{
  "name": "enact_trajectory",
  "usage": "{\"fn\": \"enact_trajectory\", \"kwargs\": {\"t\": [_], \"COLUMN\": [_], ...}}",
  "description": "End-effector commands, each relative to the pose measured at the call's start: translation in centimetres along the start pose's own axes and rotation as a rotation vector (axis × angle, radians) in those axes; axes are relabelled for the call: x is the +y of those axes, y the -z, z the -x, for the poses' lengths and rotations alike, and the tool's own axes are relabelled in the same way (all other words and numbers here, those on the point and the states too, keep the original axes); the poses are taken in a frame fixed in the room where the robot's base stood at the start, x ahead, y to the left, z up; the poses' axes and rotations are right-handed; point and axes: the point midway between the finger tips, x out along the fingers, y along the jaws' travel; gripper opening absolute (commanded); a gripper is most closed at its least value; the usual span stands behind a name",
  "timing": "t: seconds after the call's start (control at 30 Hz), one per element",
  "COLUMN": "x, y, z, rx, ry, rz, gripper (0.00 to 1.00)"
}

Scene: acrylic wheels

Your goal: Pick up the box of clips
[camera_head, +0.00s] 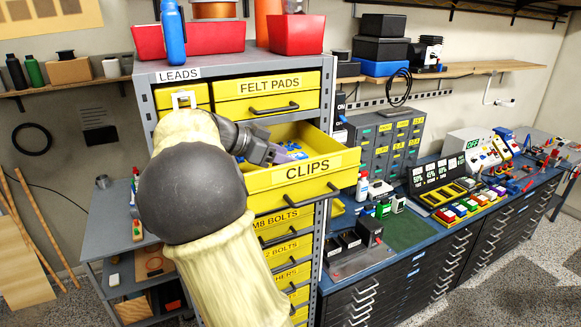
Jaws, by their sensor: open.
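The yellow drawer labelled CLIPS (308,169) is pulled out from the grey cabinet, below the FELT PADS drawer. My gripper (277,154) reaches into this open drawer from the left, and its fingers point right and down. Small purplish-blue and white items (290,150) show inside the drawer, right beside the fingertips. They are too small and too covered to tell whether they are the box of clips. My arm hides the drawer's left part and some of its inside. I cannot tell whether the fingers touch anything.
The grey cabinet (146,100) carries red bins (297,35) and a blue bottle (173,38) on top. The closed FELT PADS drawer (268,106) sits just above the open one. A blue-topped workbench (408,232) with devices stands at right, and a low grey shelf (108,240) at left.

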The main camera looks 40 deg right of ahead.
Motion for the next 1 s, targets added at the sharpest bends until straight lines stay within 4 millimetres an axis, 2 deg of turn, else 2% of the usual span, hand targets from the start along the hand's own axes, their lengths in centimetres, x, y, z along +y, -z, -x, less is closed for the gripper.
{"fn": "enact_trajectory", "kwargs": {"t": [0.17, 0.4, 0.77, 1.0], "x": [0.0, 0.0, -0.1, -0.1], "y": [0.0, 0.0, 0.2, 2.5], "z": [0.1, 0.0, 0.1, 1.4], "rx": [0.0, 0.0, 0.0, 0.001], "ry": [0.001, -0.001, 0.001, 0.002], "rz": [0.0, 0.0, 0.0, -0.005], "gripper": [0.51, 0.04, 0.03, 0.03]}}
